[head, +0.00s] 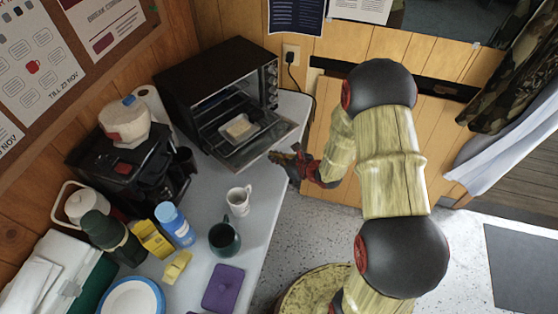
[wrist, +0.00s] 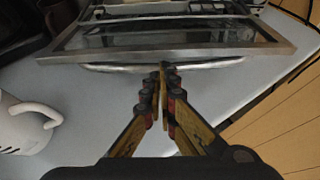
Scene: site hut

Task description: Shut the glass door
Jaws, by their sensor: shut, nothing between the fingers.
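The glass door (head: 252,139) belongs to a black toaster oven (head: 207,72) on the grey table. The door is folded down and lies open, about level, in front of the oven. A tray with a pale item (head: 239,128) sits at the oven's mouth. In the wrist view the door's metal frame and glass (wrist: 170,36) fill the top, with the long bar handle (wrist: 110,67) along its near edge. My gripper (wrist: 162,72) is shut and empty, its fingertips at the middle of the handle. I cannot tell whether they touch it. My gripper also shows in the head view (head: 280,156).
A white mug (head: 238,201) and a dark green mug (head: 224,238) stand on the table (head: 268,205) near the door. A blue bottle (head: 176,224), a yellow item and a purple box (head: 223,287) are farther toward the front. A coffee maker (head: 128,165) stands left of the oven.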

